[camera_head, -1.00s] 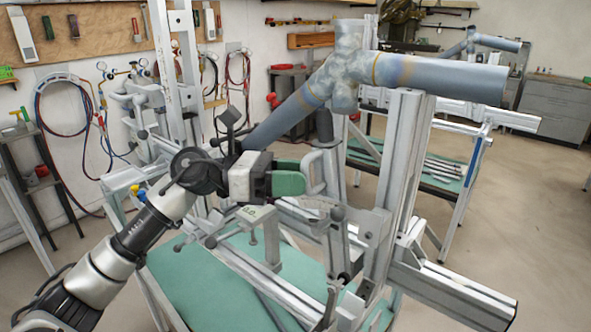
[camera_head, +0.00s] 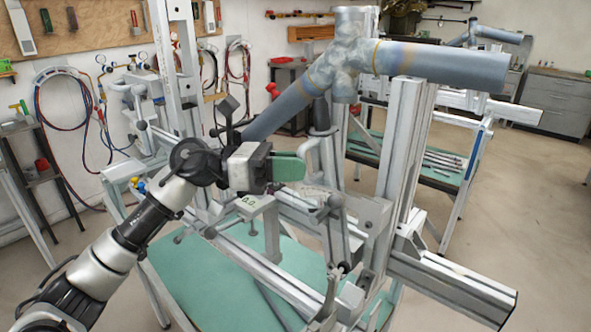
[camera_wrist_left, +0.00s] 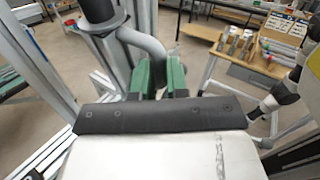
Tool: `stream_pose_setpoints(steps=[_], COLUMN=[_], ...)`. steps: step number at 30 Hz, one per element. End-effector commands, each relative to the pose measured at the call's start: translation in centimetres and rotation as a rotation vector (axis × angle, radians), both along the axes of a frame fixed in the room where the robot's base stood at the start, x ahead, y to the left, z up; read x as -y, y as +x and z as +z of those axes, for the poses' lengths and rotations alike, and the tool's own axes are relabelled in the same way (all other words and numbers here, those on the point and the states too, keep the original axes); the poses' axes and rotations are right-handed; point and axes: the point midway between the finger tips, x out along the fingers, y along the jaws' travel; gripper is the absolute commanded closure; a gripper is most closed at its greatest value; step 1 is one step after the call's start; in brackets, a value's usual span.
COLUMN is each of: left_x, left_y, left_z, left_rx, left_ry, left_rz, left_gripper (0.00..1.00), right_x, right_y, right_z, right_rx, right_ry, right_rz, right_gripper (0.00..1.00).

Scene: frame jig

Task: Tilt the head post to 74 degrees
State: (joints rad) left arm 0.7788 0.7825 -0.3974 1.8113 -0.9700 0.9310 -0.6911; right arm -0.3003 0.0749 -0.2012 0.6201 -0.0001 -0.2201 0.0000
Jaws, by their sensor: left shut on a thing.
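My left gripper (camera_head: 300,166) has green fingers closed on a curved grey handle (camera_head: 314,152). In the left wrist view the green fingers (camera_wrist_left: 161,78) sit on either side of the lower end of the handle (camera_wrist_left: 146,42). The handle joins an upright post with a dark top (camera_head: 322,118), which looks like the head post and stands close to vertical. Its lower part is partly hidden by clamps and rails. A small pale readout box (camera_head: 252,202) is on the jig below my gripper; its digits are too small to read surely. My right gripper does not show.
A tall aluminium upright (camera_head: 403,150) and rail (camera_head: 450,285) stand to the right. A green table (camera_head: 200,285) lies below. Open floor is at the right.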

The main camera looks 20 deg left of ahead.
Motion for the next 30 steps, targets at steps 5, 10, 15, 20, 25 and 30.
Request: stream_pose_setpoints(steps=[5, 10, 15, 20, 25, 30], left_x=[-1.5, -1.8, -1.8, -1.8, -1.8, -2.3], left_y=[0.6, 0.7, 0.7, 0.7, 0.7, 0.6], left_z=[-1.0, -0.5, -0.5, -0.5, -0.6, -0.8], left_rx=[-0.027, -0.032, -0.032, -0.03, -0.03, -0.03], left_ry=[-0.071, -0.085, -0.082, -0.082, -0.082, -0.08], left_rz=[0.001, 0.0, 0.0, 0.0, 0.0, 0.001], left_gripper=[1.0, 1.0, 0.82, 0.6, 0.6, 0.6], right_x=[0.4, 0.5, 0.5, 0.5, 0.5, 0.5], right_y=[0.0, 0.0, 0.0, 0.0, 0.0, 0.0], right_z=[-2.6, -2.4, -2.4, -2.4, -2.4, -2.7], right_rx=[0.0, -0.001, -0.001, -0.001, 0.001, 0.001], right_ry=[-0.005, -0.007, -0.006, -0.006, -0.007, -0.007], right_rz=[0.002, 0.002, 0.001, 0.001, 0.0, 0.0], right_gripper=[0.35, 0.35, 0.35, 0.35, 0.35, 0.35])
